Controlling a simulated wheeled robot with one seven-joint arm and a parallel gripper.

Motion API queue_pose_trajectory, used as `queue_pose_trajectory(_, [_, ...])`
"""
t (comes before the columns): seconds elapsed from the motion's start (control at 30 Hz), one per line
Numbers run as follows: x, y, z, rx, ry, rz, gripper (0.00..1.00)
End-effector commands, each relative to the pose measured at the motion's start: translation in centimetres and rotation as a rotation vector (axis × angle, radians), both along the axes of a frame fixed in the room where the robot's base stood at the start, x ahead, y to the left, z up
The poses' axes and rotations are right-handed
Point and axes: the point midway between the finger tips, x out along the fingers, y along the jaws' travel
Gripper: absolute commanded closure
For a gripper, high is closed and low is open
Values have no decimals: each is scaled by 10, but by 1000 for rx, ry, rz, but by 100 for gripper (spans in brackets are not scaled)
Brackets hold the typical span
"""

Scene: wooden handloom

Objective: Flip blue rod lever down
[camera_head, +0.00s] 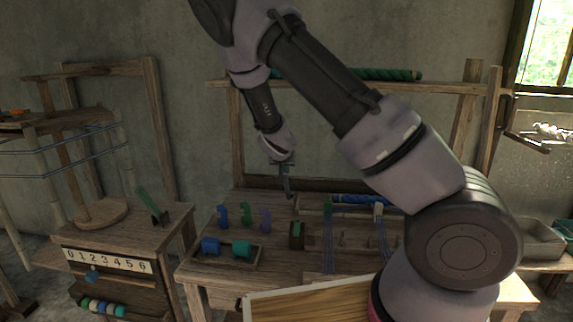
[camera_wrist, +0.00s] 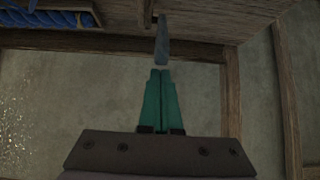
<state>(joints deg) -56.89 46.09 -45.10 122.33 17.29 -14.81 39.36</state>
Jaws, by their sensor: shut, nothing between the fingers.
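The blue rod (camera_head: 365,198) lies across the back of the loom table. Blue winding, which looks like the same rod (camera_wrist: 45,18), shows at the upper left in the wrist view. A narrow blue-grey bar, apparently the lever (camera_wrist: 162,40), stands just beyond my fingertips in the wrist view; whether they touch it I cannot tell. My gripper (camera_wrist: 160,72) is shut and empty, its green fingers together. In the head view my gripper (camera_head: 287,194) points down at the table's back edge, left of the blue rod. The lever is not distinct there.
A green rod (camera_head: 385,74) lies along the upper loom beam. Coloured blocks (camera_head: 245,216) and a small tray (camera_head: 226,259) occupy the table's left side. A side stand with a green lever (camera_head: 153,205) is at the left. A wooden beam (camera_wrist: 231,90) runs close right of my fingers.

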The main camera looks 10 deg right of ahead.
Motion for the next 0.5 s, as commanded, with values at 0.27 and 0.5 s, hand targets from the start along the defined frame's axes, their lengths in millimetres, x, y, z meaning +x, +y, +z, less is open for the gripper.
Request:
queue_pose_trajectory(0.27, [-17, 4, -12, 0, 5, -3, 100])
queue_pose_trajectory(0.5, [-20, 5, -14, 0, 15, -2, 100])
